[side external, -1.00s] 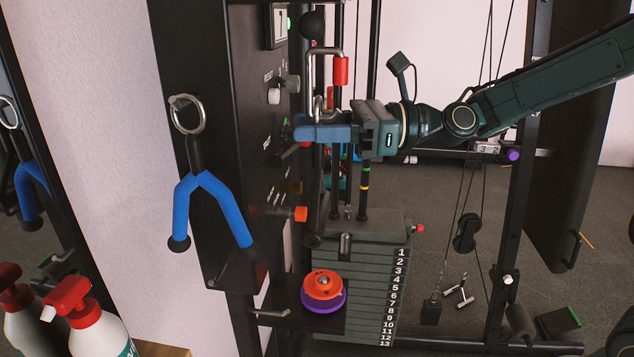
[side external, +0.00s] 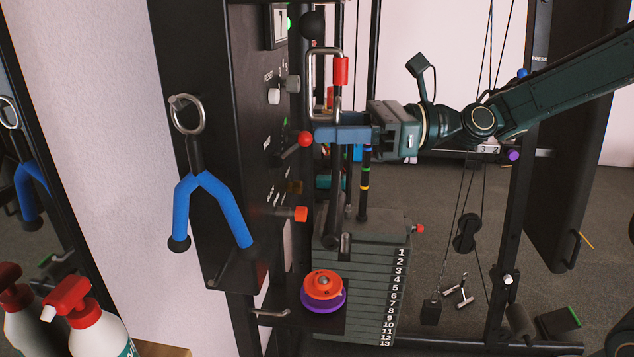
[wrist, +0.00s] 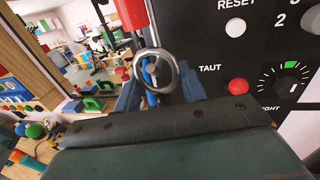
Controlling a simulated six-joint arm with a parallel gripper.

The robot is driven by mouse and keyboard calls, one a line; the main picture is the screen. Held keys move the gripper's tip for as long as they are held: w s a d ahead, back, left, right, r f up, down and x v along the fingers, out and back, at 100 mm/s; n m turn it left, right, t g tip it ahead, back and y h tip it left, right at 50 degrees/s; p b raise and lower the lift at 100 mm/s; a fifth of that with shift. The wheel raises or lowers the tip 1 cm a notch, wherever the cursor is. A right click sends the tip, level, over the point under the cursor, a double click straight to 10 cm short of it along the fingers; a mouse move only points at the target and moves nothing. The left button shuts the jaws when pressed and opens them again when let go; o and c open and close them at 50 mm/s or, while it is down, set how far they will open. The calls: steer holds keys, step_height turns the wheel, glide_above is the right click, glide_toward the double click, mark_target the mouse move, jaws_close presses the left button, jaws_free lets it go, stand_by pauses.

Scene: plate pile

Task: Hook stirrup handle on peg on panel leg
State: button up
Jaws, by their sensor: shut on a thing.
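The stirrup handle (side external: 341,72) is a silver metal frame with a red grip, standing above my gripper's fingers in the side view. My gripper (side external: 338,133) has blue fingers and is shut on the lower part of the handle. In the wrist view, a metal ring (wrist: 137,64) sits between the blue fingers, with a red grip (wrist: 132,14) beyond it. The panel (side external: 222,120) is tall and black, left of my gripper. A short silver peg (side external: 270,313) sticks out low on the panel leg (side external: 240,325), well below the handle.
A blue two-legged handle (side external: 207,205) hangs by a ring on the panel front. A red-knobbed lever (side external: 305,138) is close to my fingertips. A red-tipped knob (side external: 298,214) juts out below. An orange and purple disc (side external: 323,290) and the weight stack (side external: 370,290) stand near the peg.

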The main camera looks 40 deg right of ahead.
steer(key=shift+s+a+v, duration=0.1)
steer(key=shift+s+v, duration=0.1)
steer(key=shift+v, duration=1)
steer(key=shift+s+a+v, duration=0.15)
steer(key=shift+v, duration=1.05)
steer(key=w+a+f+m+h, duration=0.1)
steer(key=w+f, duration=0.2)
steer(key=f, duration=0.6)
steer(key=w+f+h, duration=0.1)
steer(key=w+f, duration=0.1)
steer(key=f, duration=0.7)
steer(key=s+a+f+g, duration=0.1)
steer(key=s+f, duration=0.1)
steer(key=f, duration=0.7)
steer(key=s+a+f+g+h, duration=0.1)
steer(key=s+a+f, duration=0.1)
steer(key=f, duration=0.8)
steer(key=shift+a+g+h, duration=0.2)
steer(key=shift+g+h, duration=0.1)
steer(key=shift+g, duration=0.1)
steer(key=shift+w+a, duration=0.2)
steer(key=shift+w, duration=0.05)
